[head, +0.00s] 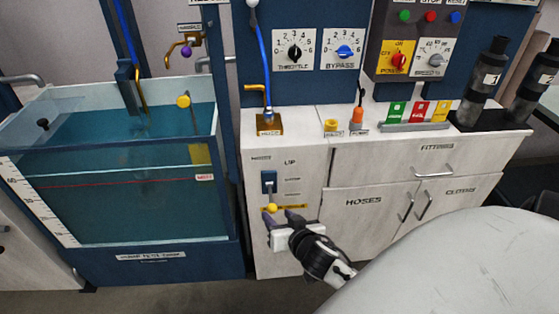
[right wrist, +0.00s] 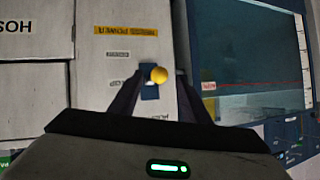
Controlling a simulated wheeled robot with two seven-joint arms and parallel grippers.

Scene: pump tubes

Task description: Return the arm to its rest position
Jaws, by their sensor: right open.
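My right gripper (head: 281,215) is open in front of the white cabinet panel, low in the middle of the head view. A yellow ball knob (head: 272,208) on a lever with a blue plate (head: 268,182) lies close to its fingertips. In the right wrist view the open fingers (right wrist: 155,90) stand either side of the yellow knob (right wrist: 159,75), with visible space around it. Whether a finger touches it I cannot tell. My left gripper is not in view.
A water tank (head: 120,225) stands at the left. The white cabinet (head: 345,180) has door handles (head: 425,202) at the right. Its top carries an orange plug (head: 357,116), coloured cards (head: 420,112) and dark bottles (head: 485,80). The floor in front of the tank is clear.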

